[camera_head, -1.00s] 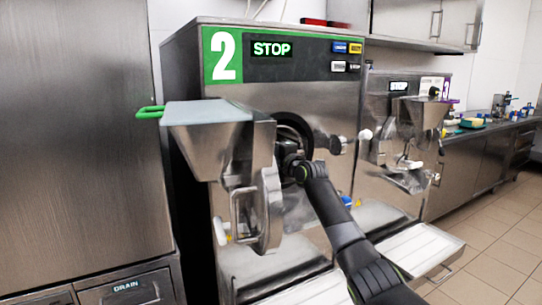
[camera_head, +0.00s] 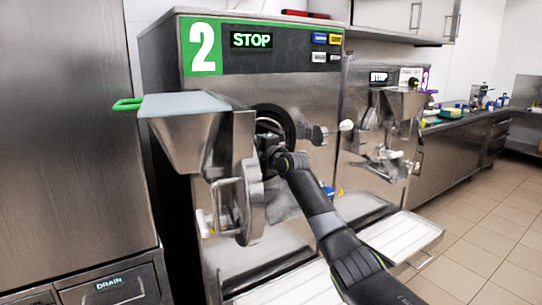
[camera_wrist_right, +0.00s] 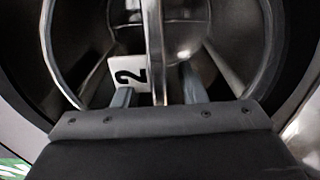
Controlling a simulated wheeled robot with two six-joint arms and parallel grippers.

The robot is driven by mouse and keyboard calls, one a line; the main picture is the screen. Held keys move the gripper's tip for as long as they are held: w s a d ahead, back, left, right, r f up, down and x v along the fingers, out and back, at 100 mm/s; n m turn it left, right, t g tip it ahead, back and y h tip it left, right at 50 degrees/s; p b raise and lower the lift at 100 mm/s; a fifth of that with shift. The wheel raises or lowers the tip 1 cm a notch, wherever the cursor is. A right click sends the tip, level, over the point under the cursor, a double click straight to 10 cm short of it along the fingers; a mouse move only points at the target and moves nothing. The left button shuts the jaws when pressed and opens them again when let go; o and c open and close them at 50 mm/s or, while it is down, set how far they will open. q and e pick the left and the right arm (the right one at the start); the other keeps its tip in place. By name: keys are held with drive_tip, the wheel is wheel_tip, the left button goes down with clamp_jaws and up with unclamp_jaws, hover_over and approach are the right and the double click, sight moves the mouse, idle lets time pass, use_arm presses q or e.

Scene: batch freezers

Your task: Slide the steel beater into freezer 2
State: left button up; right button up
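Freezer 2 (camera_head: 290,75) stands in the middle of the head view, with a green 2 label and STOP on its display. Its front door with hopper (camera_head: 180,130) is swung out to the left, and the round barrel mouth (camera_head: 285,113) is exposed. My right gripper (camera_head: 268,152) is at the mouth. In the right wrist view its fingers (camera_wrist_right: 158,88) stand apart on either side of the beater's central bar, with visible gaps. Beater depth is unclear. My left gripper is out of view.
Freezer 3 (camera_head: 362,150) stands to the right, with a drip tray (camera_head: 405,235) projecting low. A steel cabinet (camera_head: 60,130) is close on the left. A counter with small items (camera_head: 460,120) runs along the right wall. Tiled floor (camera_head: 490,240) is open at right.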

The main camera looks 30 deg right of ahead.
drive_tip(key=shift+s, duration=0.4)
use_arm(q)
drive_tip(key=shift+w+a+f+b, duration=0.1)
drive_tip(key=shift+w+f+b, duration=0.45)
drive_tip(key=shift+b, duration=0.4)
use_arm(e)
drive_tip(key=s+d, duration=0.2)
drive_tip(key=s, duration=1.4)
drive_tip(key=shift+s, duration=0.25)
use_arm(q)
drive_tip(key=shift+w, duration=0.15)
